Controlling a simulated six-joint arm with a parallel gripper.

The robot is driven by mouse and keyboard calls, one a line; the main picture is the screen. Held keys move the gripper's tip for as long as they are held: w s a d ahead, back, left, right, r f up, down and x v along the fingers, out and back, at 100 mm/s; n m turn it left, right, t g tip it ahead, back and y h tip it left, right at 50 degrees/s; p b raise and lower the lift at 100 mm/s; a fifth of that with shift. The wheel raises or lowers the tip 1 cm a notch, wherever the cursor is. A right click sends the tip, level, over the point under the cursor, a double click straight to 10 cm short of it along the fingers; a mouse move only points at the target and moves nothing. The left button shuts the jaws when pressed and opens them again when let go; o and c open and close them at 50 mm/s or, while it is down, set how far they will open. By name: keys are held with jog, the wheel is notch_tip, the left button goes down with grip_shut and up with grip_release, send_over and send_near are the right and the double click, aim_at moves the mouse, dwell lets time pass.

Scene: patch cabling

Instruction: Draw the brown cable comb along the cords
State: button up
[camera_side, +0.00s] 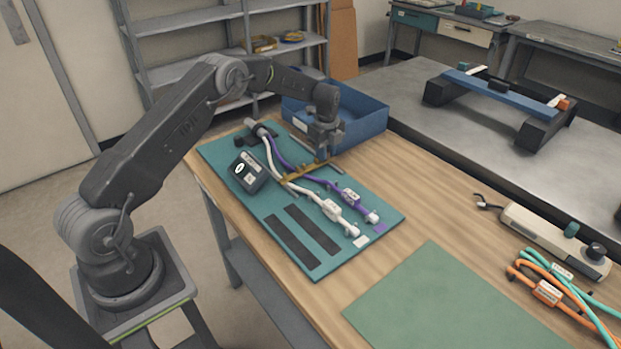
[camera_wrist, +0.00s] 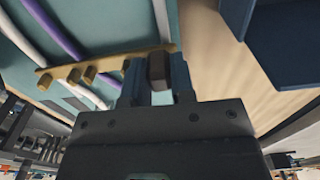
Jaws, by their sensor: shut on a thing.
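The brown cable comb (camera_side: 296,175) lies across the white cord (camera_side: 300,190) and the purple cord (camera_side: 318,181) on the teal mat (camera_side: 345,262). My gripper (camera_side: 325,152) is shut on the comb's right end. In the wrist view the comb (camera_wrist: 100,66) extends left from my gripper (camera_wrist: 158,72), with its dark grip block between the fingers and several pegs along its bar. The white cord (camera_wrist: 30,40) and the purple cord (camera_wrist: 56,30) run up to the comb there. How the cords sit between the pegs is hard to tell.
A dark box with a round dial (camera_side: 248,172) sits left of the cords. A blue bin (camera_side: 362,118) stands close behind my gripper. Two dark strips (camera_side: 312,229) lie on the mat's front. A green mat (camera_side: 450,308) lies bare at front right, near orange and teal cords (camera_side: 560,290).

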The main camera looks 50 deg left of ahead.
send_over(294, 141)
jog(key=o, duration=0.8)
jog(key=shift+d, duration=0.1)
dwell(1.6)
jog(key=shift+o, duration=0.2)
notch_tip(294, 141, up, 8)
dwell(0.7)
